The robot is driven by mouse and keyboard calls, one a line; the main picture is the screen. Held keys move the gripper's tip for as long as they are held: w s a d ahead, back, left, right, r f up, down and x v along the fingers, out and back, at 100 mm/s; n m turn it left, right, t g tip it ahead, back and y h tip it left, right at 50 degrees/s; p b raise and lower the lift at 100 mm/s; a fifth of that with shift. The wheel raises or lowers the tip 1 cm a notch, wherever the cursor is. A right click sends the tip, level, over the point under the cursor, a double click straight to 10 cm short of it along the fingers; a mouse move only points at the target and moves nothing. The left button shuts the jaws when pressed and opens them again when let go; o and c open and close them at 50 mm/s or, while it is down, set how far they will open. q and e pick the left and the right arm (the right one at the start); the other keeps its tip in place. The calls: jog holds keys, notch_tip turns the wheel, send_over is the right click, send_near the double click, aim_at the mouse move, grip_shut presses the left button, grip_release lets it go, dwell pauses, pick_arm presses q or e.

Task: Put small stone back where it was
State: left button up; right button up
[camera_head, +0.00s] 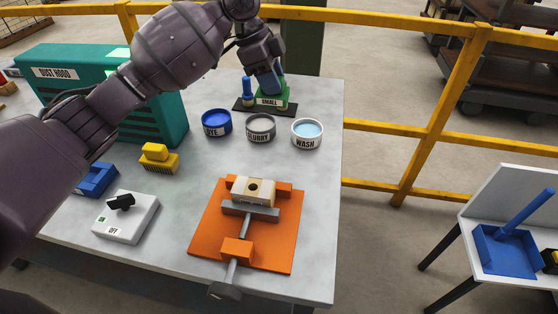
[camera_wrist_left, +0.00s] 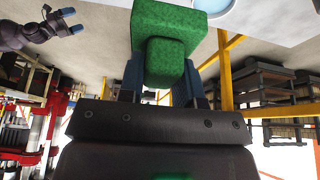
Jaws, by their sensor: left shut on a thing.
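The small stone is a green block (camera_head: 292,94) with a narrower grip part, at the black stand (camera_head: 243,105) at the back of the table. A white "SMALL" label shows in front of its green body. My left gripper (camera_head: 270,84) comes down from above and is shut on the stone. In the left wrist view the green stone (camera_wrist_left: 168,22) sits between the two dark blue fingers. Whether its underside touches the stand cannot be told. My right gripper (camera_wrist_left: 72,20) shows small at the upper left of the left wrist view, its fingers apart and empty.
Dye (camera_head: 216,122), slurry (camera_head: 260,127) and wash (camera_head: 307,133) bowls stand in front. An orange press (camera_head: 205,230) holds a pale brick (camera_head: 252,191). A teal dust hood (camera_head: 160,118) stands left. A yellow rail (camera_head: 400,131) runs beyond the table.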

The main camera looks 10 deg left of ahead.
pick_arm(q)
jog(key=shift+s+a+f, duration=0.1)
jog(key=shift+a+f, duration=0.05)
jog(key=shift+f, duration=0.2)
notch_tip(320, 180, down, 20)
jog(key=shift+a+r+b, duration=0.1)
jog(key=shift+r+b, duration=0.15)
jog(key=shift+b, duration=1)
jog(key=shift+r, duration=0.1)
jog(key=o, duration=0.5)
jog(key=shift+f, duration=0.25)
jog(key=o, duration=0.5)
jog(key=shift+c, duration=0.2)
